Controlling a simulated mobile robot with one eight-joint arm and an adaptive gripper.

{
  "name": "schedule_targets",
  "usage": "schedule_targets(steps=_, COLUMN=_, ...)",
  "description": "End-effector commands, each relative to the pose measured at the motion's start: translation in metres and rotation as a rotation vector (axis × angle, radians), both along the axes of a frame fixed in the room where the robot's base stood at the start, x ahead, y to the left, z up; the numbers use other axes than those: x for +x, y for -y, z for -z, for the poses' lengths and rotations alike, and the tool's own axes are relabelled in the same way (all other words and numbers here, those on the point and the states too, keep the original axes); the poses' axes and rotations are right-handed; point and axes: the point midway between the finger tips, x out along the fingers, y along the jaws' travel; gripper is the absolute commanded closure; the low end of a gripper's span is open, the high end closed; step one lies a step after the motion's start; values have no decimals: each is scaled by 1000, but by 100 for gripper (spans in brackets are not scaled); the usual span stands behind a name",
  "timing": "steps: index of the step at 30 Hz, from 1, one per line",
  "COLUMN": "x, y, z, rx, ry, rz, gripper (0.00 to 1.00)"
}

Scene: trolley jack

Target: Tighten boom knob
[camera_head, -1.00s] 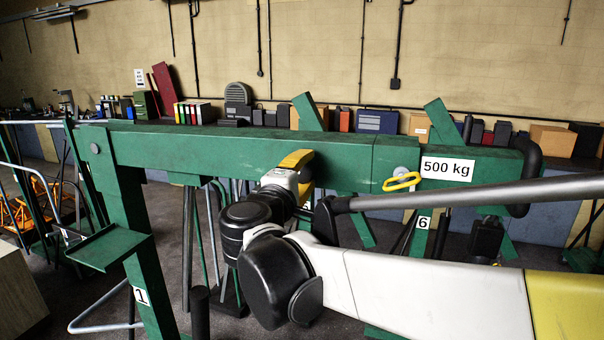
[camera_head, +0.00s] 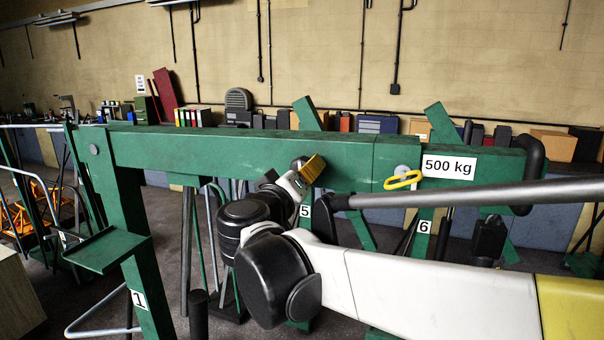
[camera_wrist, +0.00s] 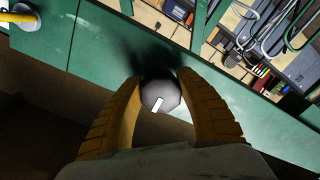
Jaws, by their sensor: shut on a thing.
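The boom knob (camera_wrist: 160,93) is dark and faceted, with a white mark on its face, in the middle of the wrist view. It sits on the side of the green boom (camera_wrist: 210,98). My gripper (camera_wrist: 159,80) has its two yellow, ridged fingers on either side of the knob and is shut on it. In the head view the boom (camera_head: 240,153) runs across the picture with a "500 kg" label (camera_head: 449,167). My gripper (camera_head: 307,174) is against its side near the middle, tilted. The knob is largely hidden there by my gripper.
A yellow-handled pin (camera_head: 403,180) is on the boom to the right of my gripper. A grey bar (camera_head: 470,193) crosses in front at right. A green upright with a small plate (camera_head: 107,248) stands at left. Shelf goods line the back wall.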

Motion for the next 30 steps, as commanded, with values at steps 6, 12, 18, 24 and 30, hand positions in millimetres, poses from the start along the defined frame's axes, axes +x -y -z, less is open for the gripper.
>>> schedule_targets(steps=6, x=1, y=-1, z=-1, rx=107, ry=41, rz=-1, gripper=87)
schedule_targets(steps=12, x=1, y=-1, z=-1, rx=163, ry=61, rz=-1, gripper=87)
schedule_targets(steps=18, x=1, y=-1, z=-1, rx=182, ry=68, rz=-1, gripper=87)
schedule_targets(steps=24, x=1, y=-1, z=-1, rx=183, ry=69, rz=-1, gripper=87)
schedule_targets(steps=30, x=1, y=-1, z=0, rx=183, ry=69, rz=-1, gripper=36)
